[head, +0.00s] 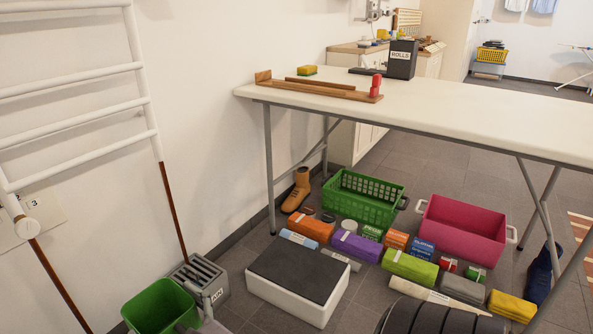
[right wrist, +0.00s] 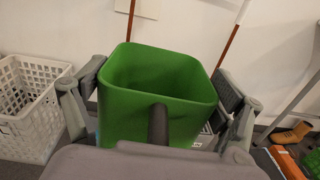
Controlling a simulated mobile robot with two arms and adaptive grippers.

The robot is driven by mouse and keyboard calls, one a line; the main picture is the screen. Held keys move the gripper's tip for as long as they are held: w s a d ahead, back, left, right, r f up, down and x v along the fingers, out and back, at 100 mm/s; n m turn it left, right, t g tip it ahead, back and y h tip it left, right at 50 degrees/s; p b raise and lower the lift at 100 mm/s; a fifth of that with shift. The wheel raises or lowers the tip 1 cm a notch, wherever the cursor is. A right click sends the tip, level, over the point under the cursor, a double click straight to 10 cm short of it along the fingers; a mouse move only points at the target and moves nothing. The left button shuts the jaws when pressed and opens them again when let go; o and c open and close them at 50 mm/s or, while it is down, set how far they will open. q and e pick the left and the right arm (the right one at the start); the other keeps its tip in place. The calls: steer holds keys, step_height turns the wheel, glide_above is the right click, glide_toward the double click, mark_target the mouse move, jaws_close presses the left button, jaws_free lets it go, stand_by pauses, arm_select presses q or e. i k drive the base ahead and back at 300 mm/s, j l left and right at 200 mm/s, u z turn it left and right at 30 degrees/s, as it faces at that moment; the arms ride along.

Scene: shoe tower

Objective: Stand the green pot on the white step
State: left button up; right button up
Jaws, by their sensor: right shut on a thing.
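The green pot (head: 160,308) is at the lower left of the head view, open side up and roughly upright. It fills the middle of the right wrist view (right wrist: 157,110). My right gripper (right wrist: 158,86) has its fingers on opposite sides of the pot and is shut on it. Only a grey part of this gripper shows at the bottom edge of the head view. I cannot tell how high the pot is above the floor. The white step (head: 285,300), with a dark top pad, stands on the floor right of the pot, its top clear. My left gripper is not in view.
A grey slotted box (head: 203,280) stands between pot and wall. Several coloured packages, a green basket (head: 365,198) and a pink crate (head: 460,228) lie beyond the step, under the white table (head: 450,115). A white basket (right wrist: 30,105) stands left in the wrist view.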

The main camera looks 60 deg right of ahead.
mark_target(301, 273)
steer(key=i+l+z, duration=0.15)
steer(key=i, duration=0.4)
steer(key=i+z, duration=0.1)
steer(key=i, duration=0.4)
steer(key=z, duration=1.05)
